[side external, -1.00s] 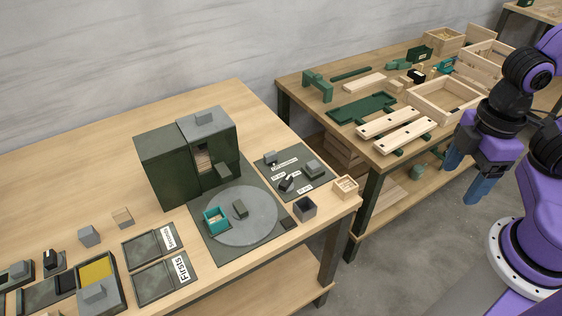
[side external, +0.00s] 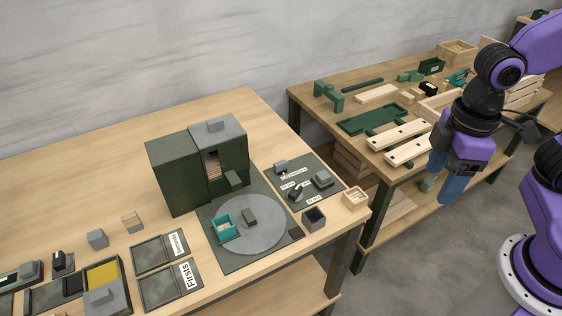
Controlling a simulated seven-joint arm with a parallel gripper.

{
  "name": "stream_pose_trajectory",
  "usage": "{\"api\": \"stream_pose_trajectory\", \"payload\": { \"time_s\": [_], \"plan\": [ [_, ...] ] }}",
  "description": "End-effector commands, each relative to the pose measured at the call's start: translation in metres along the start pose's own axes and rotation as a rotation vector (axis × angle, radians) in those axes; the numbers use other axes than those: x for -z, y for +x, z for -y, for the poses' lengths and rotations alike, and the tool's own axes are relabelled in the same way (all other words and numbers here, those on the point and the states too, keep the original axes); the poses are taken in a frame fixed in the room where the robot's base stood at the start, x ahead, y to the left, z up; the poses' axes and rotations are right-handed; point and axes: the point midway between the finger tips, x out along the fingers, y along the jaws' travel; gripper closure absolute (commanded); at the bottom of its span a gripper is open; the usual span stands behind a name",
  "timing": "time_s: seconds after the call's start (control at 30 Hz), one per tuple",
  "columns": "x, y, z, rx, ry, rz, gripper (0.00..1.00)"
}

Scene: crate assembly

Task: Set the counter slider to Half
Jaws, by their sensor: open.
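A dark control panel (side external: 330,196) lies on the near table, right of a dark green machine. It carries small white labels, a black knob-like piece (side external: 295,193), a small grey block (side external: 280,167) and a larger grey block (side external: 322,179). The labels are too small to read, and I cannot tell which piece is the counter slider or where it is set. My gripper (side external: 446,180) hangs with blue fingers pointing down, well right of the panel, in front of the far table. It is open and empty.
The green machine (side external: 178,177) stands behind a grey round plate (side external: 262,232) bearing a teal box (side external: 222,228). A dark open box (side external: 314,218) and a small wooden crate (side external: 355,197) sit by the table's right edge.

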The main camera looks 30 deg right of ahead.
Motion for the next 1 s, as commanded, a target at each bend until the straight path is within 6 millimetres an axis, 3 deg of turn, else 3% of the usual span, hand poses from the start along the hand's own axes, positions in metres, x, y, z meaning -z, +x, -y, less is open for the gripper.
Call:
{"api": "stream_pose_trajectory", "payload": {
  "time_s": [0.1, 0.5, 0.8, 1.0],
  "plan": [
    [0.044, -0.004, -0.016, -0.002, 0.089, 0.005, 0.34],
    [0.171, -0.002, -0.086, -0.007, 0.385, 0.013, 0.34],
    [0.244, 0.016, -0.151, -0.011, 0.607, 0.018, 0.34],
    [0.276, 0.035, -0.198, -0.013, 0.756, 0.022, 0.34]
  ]
}}
